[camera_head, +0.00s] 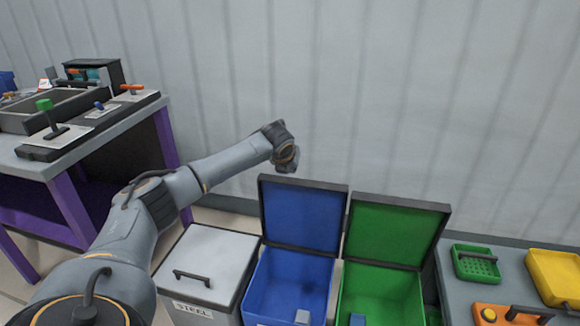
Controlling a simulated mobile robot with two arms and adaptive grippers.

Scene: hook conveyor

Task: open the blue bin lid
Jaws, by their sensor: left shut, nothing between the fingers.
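The blue bin (262,291) stands at the bottom centre with its blue lid (302,217) raised, standing up at the back edge. The lid has a dark rim, and I see into the bin. My left arm comes in from the left and ends just above the lid's top left edge. My left gripper (288,160) is there, small and dark, pointing down and shut with nothing in it. Its fingertips are hard to make out, and I cannot tell whether it touches the lid. My right gripper is not in view.
A grey bin marked STEEL (212,257) stands left of the blue bin, its lid shut. A green bin (383,290) with raised lid (392,230) stands to its right. A purple-legged workbench (75,205) is at left, a grey table (462,292) at right. A grey wall (420,90) is behind.

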